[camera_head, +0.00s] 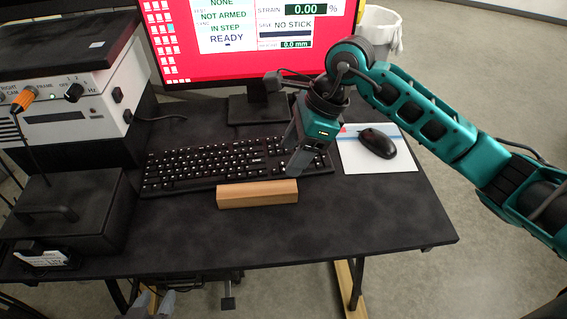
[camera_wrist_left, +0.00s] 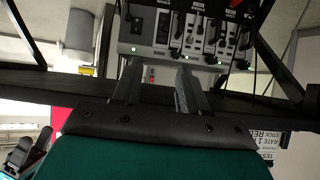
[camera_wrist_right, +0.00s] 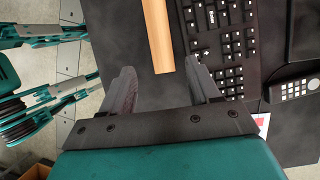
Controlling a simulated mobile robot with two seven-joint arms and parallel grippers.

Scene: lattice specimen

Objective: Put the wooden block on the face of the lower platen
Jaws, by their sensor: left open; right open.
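The wooden block (camera_head: 257,195) lies on the black desk in front of the keyboard in the head view. It also shows in the right wrist view (camera_wrist_right: 158,35), just beyond the fingertips. My right gripper (camera_head: 294,158) points down, close to the block's right end, over the keyboard's right part. It is open, and in the right wrist view (camera_wrist_right: 162,75) nothing is between its fingers. My left gripper (camera_wrist_left: 155,82) is open and empty in the left wrist view, before a panel of levers. It is not visible in the head view. I cannot make out the lower platen in any view.
The keyboard (camera_head: 215,165) lies behind the block. A mouse (camera_head: 377,143) rests on a white pad (camera_head: 350,158) at the right. A monitor (camera_head: 250,40) stands behind. A black box with a handle (camera_head: 70,210) sits at the left. The desk's front right is clear.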

